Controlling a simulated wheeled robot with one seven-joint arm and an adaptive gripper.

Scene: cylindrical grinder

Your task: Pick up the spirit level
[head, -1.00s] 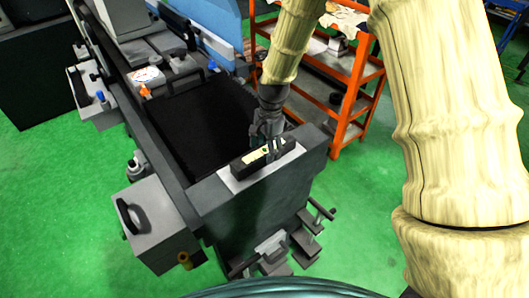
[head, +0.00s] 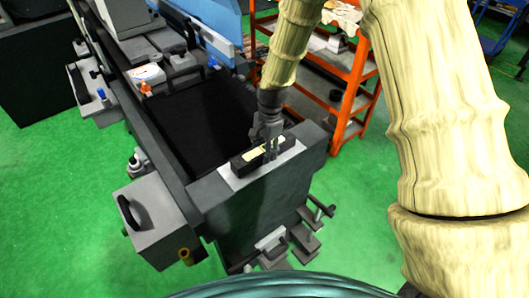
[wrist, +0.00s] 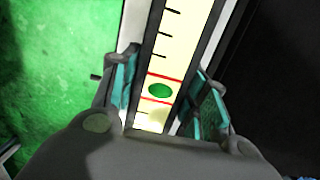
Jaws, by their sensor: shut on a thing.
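The spirit level (head: 249,158) is a dark bar with a pale vial strip, lying along a white pad (head: 232,181) on top of the grey machine end block. My gripper (head: 270,151) reaches down from above and is shut across the level near its middle. In the wrist view my gripper (wrist: 165,105) has one teal-padded finger on each side of the level (wrist: 178,50). The vial shows black graduations and a green bubble between two red lines. I cannot tell whether the level touches the pad or sits slightly above it.
The grinder's dark bed (head: 197,122) lies left of the gripper. A grey box (head: 153,215) with a handle sticks out at the front left. An orange shelf rack (head: 338,82) stands behind my arm. Green floor (head: 350,225) is open at the right.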

